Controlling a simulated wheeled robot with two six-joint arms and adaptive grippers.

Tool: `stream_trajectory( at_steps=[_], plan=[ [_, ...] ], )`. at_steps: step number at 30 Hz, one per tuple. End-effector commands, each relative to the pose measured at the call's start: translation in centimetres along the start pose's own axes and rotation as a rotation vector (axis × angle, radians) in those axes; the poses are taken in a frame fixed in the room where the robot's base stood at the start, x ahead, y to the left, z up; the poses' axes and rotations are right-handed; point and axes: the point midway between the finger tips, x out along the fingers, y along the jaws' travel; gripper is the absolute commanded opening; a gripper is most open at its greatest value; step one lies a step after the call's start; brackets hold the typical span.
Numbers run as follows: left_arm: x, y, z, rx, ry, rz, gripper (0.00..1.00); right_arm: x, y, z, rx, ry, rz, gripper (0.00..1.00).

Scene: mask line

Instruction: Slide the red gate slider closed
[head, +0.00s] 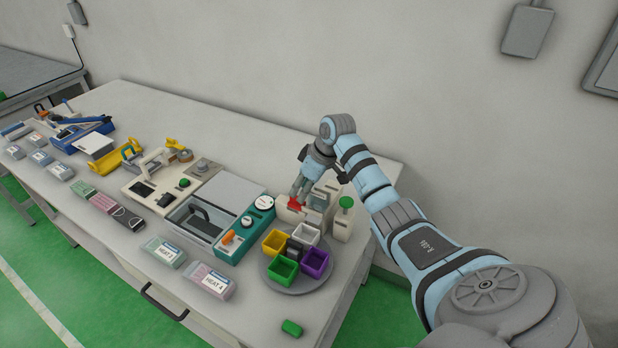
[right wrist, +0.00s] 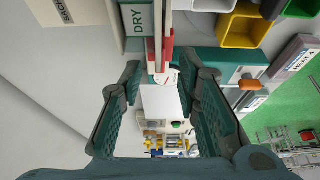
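The red gate slider (head: 294,203) shows as a small red piece at the front of a pale beige fixture (head: 318,206) at the right end of the table. In the right wrist view the red slider (right wrist: 152,56) stands beside a pale rail, just beyond the fingertips. My right gripper (head: 298,193) points down at the slider in the head view. In the right wrist view its two dark green fingers (right wrist: 161,68) are apart with nothing clearly held between them. Whether a finger touches the slider I cannot tell. My left gripper is not in view.
A round grey tray (head: 297,289) with green, yellow, white and purple bins stands in front of the fixture. A teal control panel (head: 247,228) is to its left. A green-knobbed post (head: 345,207) stands right.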

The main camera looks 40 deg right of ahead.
Motion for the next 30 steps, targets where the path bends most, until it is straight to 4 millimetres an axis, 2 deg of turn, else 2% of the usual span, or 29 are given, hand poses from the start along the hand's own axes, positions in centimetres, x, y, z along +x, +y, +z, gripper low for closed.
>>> stream_trajectory(
  at_steps=[3, 6, 10, 14, 30],
  plan=[
    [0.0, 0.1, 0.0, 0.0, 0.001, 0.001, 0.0, -3.5, 0.1, 0.1, -0.003, 0.001, 0.005, 0.3],
    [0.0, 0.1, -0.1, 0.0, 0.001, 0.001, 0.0, -6.0, 0.1, 0.1, -0.002, 0.001, 0.004, 0.3],
    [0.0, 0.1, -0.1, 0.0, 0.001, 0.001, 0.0, -7.9, 0.1, 0.1, 0.0, 0.0, 0.001, 0.3],
    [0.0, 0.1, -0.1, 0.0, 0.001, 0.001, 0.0, -8.4, 0.0, 0.1, 0.0, -0.001, -0.001, 0.3],
    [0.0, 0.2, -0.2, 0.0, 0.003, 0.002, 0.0, -8.3, 0.0, 0.1, 0.0, -0.001, -0.001, 0.3]
  ],
)
